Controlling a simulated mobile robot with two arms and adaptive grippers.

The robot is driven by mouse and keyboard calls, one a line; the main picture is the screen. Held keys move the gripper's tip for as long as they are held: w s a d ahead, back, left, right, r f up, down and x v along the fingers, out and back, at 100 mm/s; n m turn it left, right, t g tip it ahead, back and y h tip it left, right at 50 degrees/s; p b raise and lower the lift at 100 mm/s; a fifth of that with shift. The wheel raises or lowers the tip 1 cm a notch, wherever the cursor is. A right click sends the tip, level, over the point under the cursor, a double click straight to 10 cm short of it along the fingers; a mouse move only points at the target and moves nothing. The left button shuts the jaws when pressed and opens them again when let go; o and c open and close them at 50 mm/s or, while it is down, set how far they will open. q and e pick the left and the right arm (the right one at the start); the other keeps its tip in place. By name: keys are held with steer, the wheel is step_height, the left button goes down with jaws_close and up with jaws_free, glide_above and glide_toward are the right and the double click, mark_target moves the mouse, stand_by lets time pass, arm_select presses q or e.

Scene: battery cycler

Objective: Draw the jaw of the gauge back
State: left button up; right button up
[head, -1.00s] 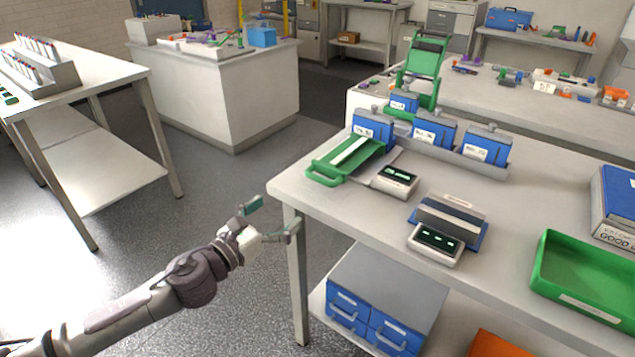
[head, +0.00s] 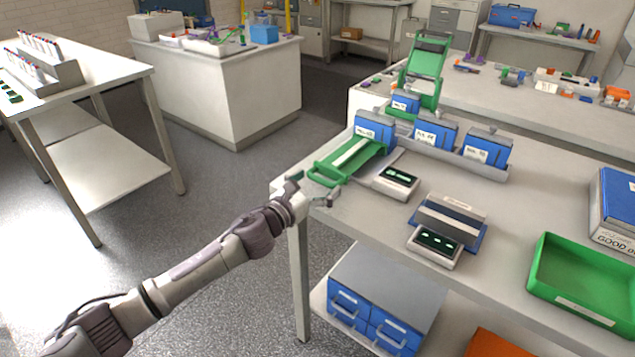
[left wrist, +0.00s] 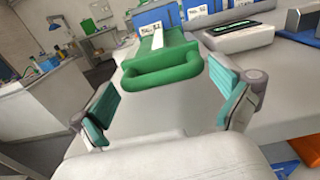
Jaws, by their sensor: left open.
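The green jaw (head: 345,164) with a loop handle and a pale strip along its top lies at the left end of the bench, taken as the gauge's jaw. A small readout box (head: 396,181) with a lit display stands beside it. In the left wrist view the green handle (left wrist: 163,78) lies ahead, between the spread fingers. My left gripper (head: 309,189) is open and empty at the bench's left corner, just short of the handle, apparently not touching it. My right gripper is not in view.
Several blue labelled blocks (head: 434,133) stand in a grey rack behind the jaw. A second readout unit (head: 435,246) and a green tray (head: 585,280) are farther right. Blue drawers (head: 378,310) sit below the bench (head: 340,221). The floor left of the bench is clear.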

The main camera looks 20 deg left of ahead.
arm_select(q)
steer(key=shift+s+a+r, duration=0.1)
steer(key=shift+s+r, duration=0.05)
steer(key=c, duration=1.5)
steer(key=shift+p+v, duration=0.3)
steer(key=shift+v, duration=1.6)
steer(key=o, duration=1.5)
steer(key=shift+s, duration=0.2)
steer(key=v, duration=1.1)
steer(key=shift+s, duration=0.3)
steer(key=shift+a, duration=0.1)
